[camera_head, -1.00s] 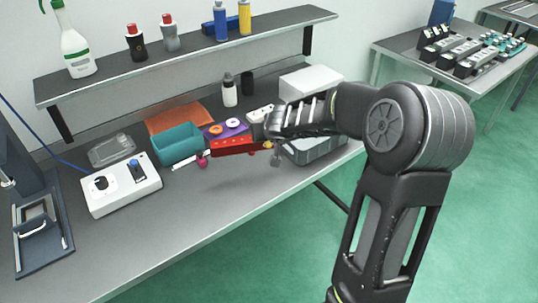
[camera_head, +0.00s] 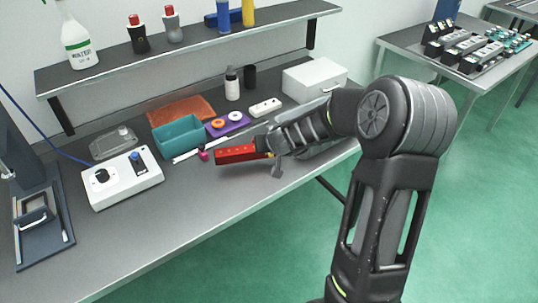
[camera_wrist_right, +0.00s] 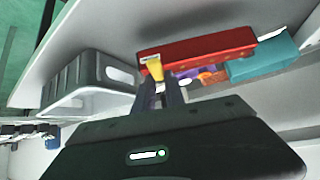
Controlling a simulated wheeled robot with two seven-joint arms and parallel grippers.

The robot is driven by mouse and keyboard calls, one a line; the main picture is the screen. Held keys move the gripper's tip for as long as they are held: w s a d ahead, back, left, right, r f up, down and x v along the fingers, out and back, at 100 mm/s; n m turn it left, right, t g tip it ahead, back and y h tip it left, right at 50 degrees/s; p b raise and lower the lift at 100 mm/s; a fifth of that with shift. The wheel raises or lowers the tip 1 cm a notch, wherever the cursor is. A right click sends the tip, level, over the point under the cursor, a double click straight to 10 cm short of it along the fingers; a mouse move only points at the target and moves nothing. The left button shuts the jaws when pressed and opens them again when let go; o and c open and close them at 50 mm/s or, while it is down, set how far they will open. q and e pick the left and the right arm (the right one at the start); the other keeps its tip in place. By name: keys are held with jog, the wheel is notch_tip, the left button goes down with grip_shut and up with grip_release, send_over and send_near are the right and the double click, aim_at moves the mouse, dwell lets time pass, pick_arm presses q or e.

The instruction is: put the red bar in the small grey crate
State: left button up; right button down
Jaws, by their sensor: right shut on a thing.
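The red bar (camera_head: 240,153) is in the grip of my right gripper (camera_head: 270,148) and juts out to the left, seemingly above the bench. In the right wrist view, the red bar (camera_wrist_right: 205,46) lies across the tips of my right gripper (camera_wrist_right: 158,84), where a yellow piece shows. The small grey crate (camera_head: 325,147) stands at the bench's right front, partly hidden behind my right arm. In the right wrist view, the crate (camera_wrist_right: 90,82) is left of the gripper, apart from the bar. My left gripper is not in view.
A teal bin (camera_head: 180,139), a purple tray (camera_head: 228,124) with rings, and an orange sheet (camera_head: 181,110) lie behind the bar. A white box (camera_head: 313,80) stands behind the crate. A white control box (camera_head: 122,180) is at left. The bench's front middle is clear.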

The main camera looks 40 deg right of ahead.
jog(key=shift+r, duration=0.1)
notch_tip(320, 180, down, 4)
jog(key=b, duration=0.3)
jog(key=shift+r, duration=0.15)
jog(key=shift+f, duration=0.2)
jog(key=c, duration=1.4)
grip_release()
